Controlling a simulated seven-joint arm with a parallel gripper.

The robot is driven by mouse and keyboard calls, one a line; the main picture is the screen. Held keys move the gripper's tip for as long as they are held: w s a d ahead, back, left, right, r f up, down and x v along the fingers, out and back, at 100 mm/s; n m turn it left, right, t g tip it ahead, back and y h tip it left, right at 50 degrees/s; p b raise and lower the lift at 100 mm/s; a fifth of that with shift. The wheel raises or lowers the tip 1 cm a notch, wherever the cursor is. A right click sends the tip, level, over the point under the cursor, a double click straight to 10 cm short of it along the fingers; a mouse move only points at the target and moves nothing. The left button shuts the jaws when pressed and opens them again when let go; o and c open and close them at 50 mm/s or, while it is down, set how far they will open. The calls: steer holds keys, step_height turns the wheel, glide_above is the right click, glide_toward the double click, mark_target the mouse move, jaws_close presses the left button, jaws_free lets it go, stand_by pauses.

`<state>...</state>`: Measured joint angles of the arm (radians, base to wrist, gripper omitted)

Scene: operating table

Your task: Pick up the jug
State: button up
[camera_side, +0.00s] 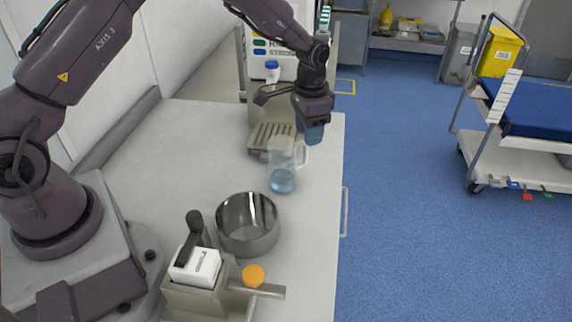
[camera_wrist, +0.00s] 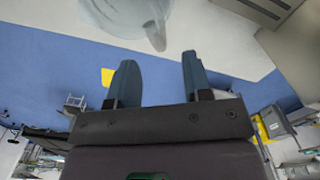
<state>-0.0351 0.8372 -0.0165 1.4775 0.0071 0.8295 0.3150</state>
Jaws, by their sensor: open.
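The jug (camera_side: 281,168) is clear, with some bluish liquid in its bottom and a pale handle (camera_side: 301,155) on its right side. It stands upright on the white table, in front of the dispenser's drip grate. My gripper (camera_side: 312,132) is above and just behind the jug's handle side, pointing down, with blue fingers. In the wrist view my gripper (camera_wrist: 155,75) has its two fingers spread with nothing between them. The jug (camera_wrist: 125,12) shows there at the top edge, cut off, with its handle or spout tip beyond the fingertips. Whether a finger touches the jug cannot be told.
A steel bowl (camera_side: 248,224) stands in front of the jug. Nearer is a metal device with a white box (camera_side: 195,267) and an orange knob (camera_side: 253,275). The dispenser's grate (camera_side: 271,137) lies behind the jug. The table's right edge is close to the jug.

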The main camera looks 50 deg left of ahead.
mark_target(306, 149)
step_height(306, 149, down, 6)
steer(key=shift+s+a+r, duration=0.1)
stand_by(0.4)
jaws_close()
